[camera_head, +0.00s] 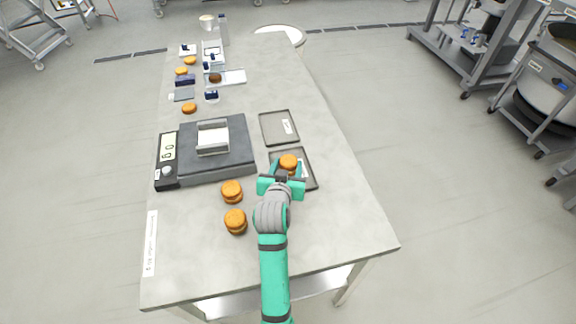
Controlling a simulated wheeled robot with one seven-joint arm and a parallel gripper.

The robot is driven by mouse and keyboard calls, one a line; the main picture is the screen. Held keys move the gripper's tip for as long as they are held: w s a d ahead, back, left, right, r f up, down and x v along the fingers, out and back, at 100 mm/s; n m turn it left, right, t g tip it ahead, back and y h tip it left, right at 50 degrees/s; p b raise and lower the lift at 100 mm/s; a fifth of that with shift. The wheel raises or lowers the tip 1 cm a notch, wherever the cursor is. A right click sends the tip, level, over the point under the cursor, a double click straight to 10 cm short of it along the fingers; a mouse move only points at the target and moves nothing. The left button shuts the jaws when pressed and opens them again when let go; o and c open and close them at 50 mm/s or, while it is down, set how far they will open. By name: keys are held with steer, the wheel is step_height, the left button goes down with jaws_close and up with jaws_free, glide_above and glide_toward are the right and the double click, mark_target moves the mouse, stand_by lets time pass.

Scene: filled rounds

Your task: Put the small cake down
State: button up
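A small orange-brown cake (288,161) shows between the fingers of my gripper (287,168). The teal fingers stand at both sides of the cake and look closed on it. The cake is over the nearer dark tray (310,180). Whether its underside touches the tray is hidden. My gripper and wrist cover the tray's near left part.
Two similar round cakes, a farther one (232,190) and a nearer one (235,220), stand left of my arm. A scale (240,168) bears a pale holder (212,138). Another dark tray (272,130) lies beyond. The table's right side is clear.

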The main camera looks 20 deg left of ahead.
steer(key=o, duration=0.3)
steer(key=shift+o, duration=0.2)
steer(key=shift+r, duration=0.15)
steer(key=v, duration=1.2)
steer(key=shift+r, duration=0.1)
steer(key=shift+a, duration=0.1)
